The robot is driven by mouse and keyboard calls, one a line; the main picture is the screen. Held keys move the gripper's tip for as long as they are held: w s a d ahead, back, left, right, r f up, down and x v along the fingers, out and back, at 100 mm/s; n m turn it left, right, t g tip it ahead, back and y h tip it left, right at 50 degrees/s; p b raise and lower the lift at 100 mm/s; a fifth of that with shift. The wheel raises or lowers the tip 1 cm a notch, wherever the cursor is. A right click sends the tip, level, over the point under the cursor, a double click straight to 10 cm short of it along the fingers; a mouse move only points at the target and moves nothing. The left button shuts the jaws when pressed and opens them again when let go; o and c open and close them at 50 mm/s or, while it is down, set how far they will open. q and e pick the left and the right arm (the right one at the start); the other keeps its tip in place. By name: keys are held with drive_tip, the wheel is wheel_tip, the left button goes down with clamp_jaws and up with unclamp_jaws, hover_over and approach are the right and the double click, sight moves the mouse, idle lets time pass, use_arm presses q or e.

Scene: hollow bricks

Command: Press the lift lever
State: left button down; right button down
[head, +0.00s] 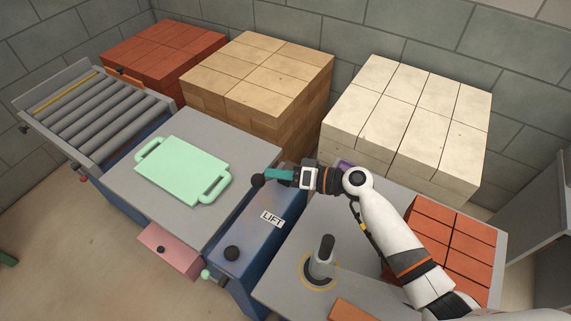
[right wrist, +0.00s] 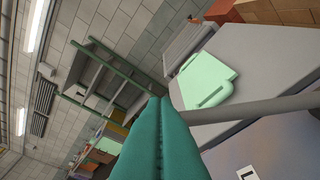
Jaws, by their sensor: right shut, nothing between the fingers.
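The blue lift box (head: 257,225) carries a white LIFT label (head: 272,219). A black ball knob (head: 257,181) stands at its far end, and I take it for the lever's end. My right gripper (head: 268,176) is shut and empty, its teal fingertips right beside this knob; I cannot tell if they touch. In the right wrist view the shut fingers (right wrist: 160,105) fill the lower middle. A grey rod (right wrist: 255,109) runs in from the right and passes out of sight at the fingers. My left gripper is not in view.
A mint-green tray (head: 183,170) lies on the grey table left of the box. A second black knob (head: 232,253) is on the box's near end. A grey post (head: 323,252) stands on the right tabletop. Brick stacks (head: 262,72) and a roller conveyor (head: 97,110) stand behind.

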drive_tip(key=s+a+f+n+h+b, duration=0.1)
drive_tip(key=s+a+f+n+b, duration=0.2)
drive_tip(key=f+b, duration=0.3)
drive_tip(key=shift+s+t+b, duration=0.35)
drive_tip(key=shift+s+t, duration=0.05)
drive_tip(key=shift+s, duration=0.15)
drive_tip(key=shift+r, duration=0.1)
drive_tip(key=b+v, duration=0.3)
drive_tip(key=v, duration=0.9)
drive_tip(key=shift+b, duration=0.35)
drive_tip(key=shift+r, duration=0.1)
idle(0.5)
